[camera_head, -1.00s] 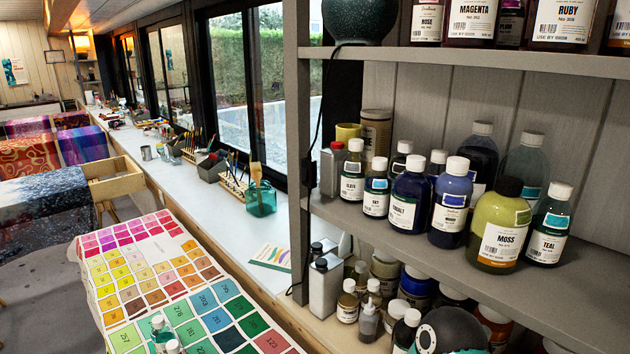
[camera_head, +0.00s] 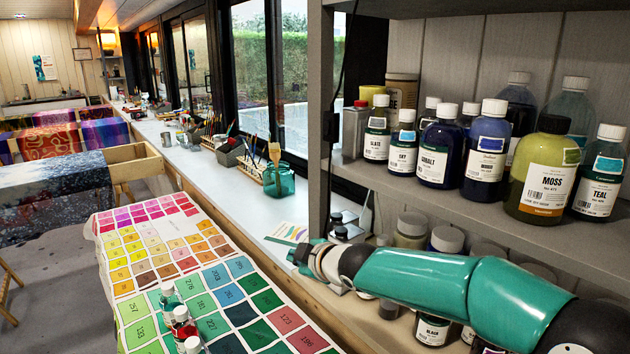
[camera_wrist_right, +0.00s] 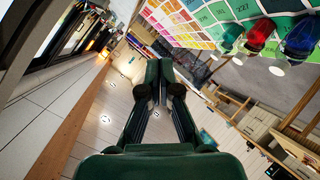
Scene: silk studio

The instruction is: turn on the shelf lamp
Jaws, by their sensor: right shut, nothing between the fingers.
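My left gripper is not in view.
Paint bottles crowd the middle shelf (camera_head: 600,240), including a moss bottle (camera_head: 541,180). More jars stand below, partly behind my right arm. A teal glass jar (camera_head: 279,181) stands on the window ledge. A colour chart (camera_head: 210,290) with small bottles lies at the front.

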